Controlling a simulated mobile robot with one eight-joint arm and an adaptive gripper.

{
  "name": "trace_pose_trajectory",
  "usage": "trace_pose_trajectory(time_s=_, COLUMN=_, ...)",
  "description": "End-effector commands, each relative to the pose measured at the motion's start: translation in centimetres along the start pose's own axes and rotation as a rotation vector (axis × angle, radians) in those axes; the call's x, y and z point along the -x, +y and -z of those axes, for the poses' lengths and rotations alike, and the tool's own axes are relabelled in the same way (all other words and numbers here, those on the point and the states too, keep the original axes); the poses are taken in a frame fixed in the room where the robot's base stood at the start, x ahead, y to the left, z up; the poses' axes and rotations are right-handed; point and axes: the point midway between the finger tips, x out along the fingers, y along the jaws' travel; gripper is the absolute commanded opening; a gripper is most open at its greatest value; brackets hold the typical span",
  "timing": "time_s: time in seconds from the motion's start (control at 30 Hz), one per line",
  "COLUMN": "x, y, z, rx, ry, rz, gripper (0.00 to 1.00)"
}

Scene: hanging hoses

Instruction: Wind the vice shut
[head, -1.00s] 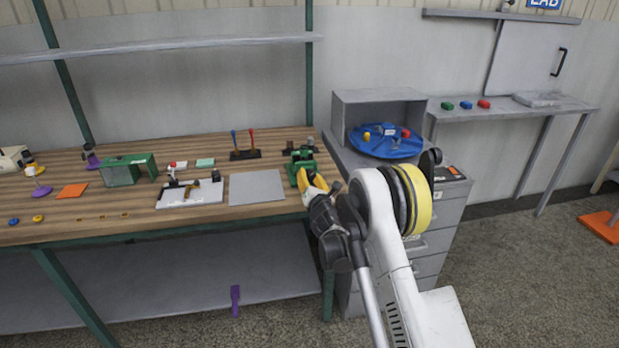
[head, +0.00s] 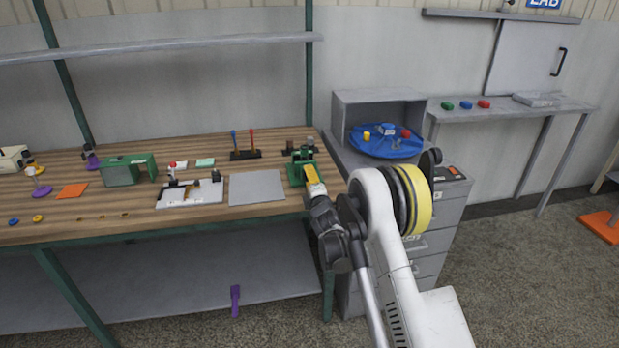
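The vice (head: 299,158) is green with dark jaws and stands at the right end of the wooden workbench. My gripper (head: 312,180), with its yellow part, is at the near side of the vice, over the bench's front edge, and covers the vice's front. The vice's handle is hidden behind it. The fingertips are too small and covered to tell whether they are open, or whether they touch the vice. The gap between the vice jaws cannot be made out.
A grey plate (head: 257,187) lies left of the vice on the bench (head: 140,220). A lever stand (head: 245,154) is behind it. A grey cabinet (head: 440,235) with a blue turntable (head: 385,148) on top stands to the right, close to my arm. Open floor lies further right.

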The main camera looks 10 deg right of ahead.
Motion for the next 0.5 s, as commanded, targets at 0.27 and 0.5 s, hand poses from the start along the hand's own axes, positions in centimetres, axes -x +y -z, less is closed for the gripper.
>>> trace_pose_trajectory(time_s=0.27, x=-0.03, y=0.05, z=0.02, rx=-0.261, ry=0.001, rz=-0.001, gripper=0.09)
trace_pose_trajectory(time_s=0.5, x=-0.03, y=0.06, z=0.02, rx=-0.491, ry=0.001, rz=-0.001, gripper=0.09)
